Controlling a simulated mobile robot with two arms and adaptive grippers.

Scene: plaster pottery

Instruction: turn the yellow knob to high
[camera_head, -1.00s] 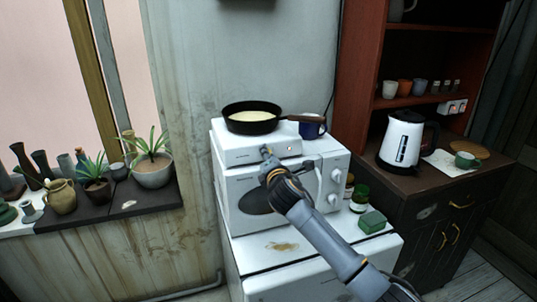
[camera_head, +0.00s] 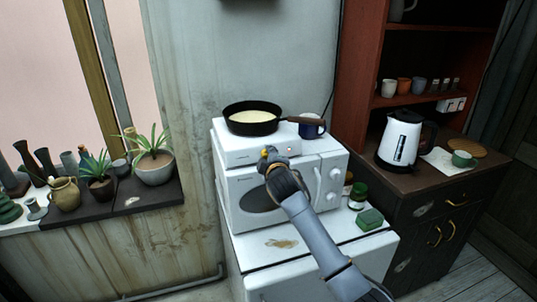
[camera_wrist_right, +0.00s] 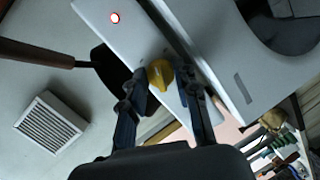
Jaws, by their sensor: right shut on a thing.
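The yellow knob (camera_head: 268,152) is on the front of a white hot plate (camera_head: 236,152), which sits on top of a white microwave. In the right wrist view the knob (camera_wrist_right: 160,74) sits between the two fingers. My right gripper (camera_head: 269,160) is shut on it, coming from the front; the fingers (camera_wrist_right: 166,90) touch the knob's sides. A small red light (camera_head: 290,150) glows to the right of the knob, also in the right wrist view (camera_wrist_right: 115,18). I cannot read the knob's setting. My left gripper is not in view.
A black pan (camera_head: 252,119) with pale contents stands on the hot plate, its handle pointing right. A blue mug (camera_head: 311,128) is beside it. The microwave (camera_head: 322,200) is below. A green box (camera_head: 369,219) and jars (camera_head: 358,194) stand to its right.

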